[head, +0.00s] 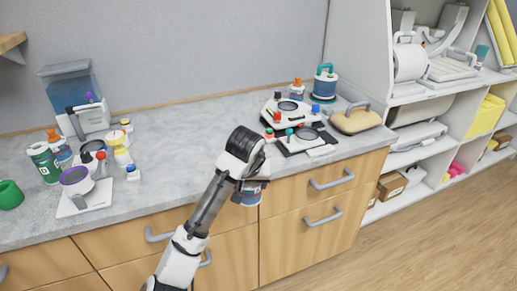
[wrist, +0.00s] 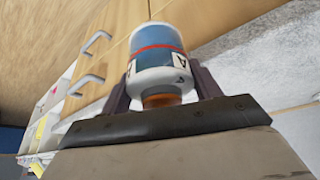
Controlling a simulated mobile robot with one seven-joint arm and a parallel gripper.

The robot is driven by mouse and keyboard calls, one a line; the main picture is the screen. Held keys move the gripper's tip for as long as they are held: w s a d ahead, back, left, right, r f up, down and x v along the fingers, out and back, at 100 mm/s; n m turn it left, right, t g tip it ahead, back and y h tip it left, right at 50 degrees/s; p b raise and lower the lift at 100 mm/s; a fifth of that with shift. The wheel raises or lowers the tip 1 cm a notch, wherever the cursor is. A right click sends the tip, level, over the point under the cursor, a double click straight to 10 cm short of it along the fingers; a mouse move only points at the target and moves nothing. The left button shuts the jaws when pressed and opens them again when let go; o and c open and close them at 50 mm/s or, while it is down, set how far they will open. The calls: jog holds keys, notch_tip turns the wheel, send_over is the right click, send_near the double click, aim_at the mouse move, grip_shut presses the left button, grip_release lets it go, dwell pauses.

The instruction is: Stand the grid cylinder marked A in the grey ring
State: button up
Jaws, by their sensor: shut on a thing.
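My gripper (head: 253,180) hangs in front of the counter's edge, above the drawer fronts. It is shut on a white cylinder (wrist: 158,55) with a blue band, a red line and a letter A on its side. The cylinder's orange end (wrist: 162,100) points toward the palm, between the two dark fingers. In the head view the held cylinder (head: 250,197) shows only partly below the gripper. Two pale bases on the right of the counter carry dark grey round parts, one behind (head: 289,105) and one in front (head: 308,134). I cannot tell which is the grey ring.
A purple-rimmed stand (head: 75,176), green and white bottles (head: 43,162) and a blue-topped machine (head: 78,95) crowd the left counter. A teal-handled container (head: 326,83) and a tan lidded case (head: 355,119) stand right. The counter's middle (head: 185,130) is clear. Shelves rise on the right.

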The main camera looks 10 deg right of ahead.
jog(key=s+a+f, duration=0.2)
jog(key=a+f, duration=0.1)
jog(key=f, duration=0.5)
jog(key=s+a+f+n, duration=0.1)
jog(key=s+a+f, duration=0.2)
jog(key=f, duration=0.6)
jog(key=s+a+f+n+y, duration=0.1)
jog(key=s+a+f, duration=0.1)
jog(key=f, duration=0.7)
jog(key=shift+s+a+f, duration=0.2)
jog(key=shift+a+f, duration=0.05)
jog(key=shift+a, duration=0.25)
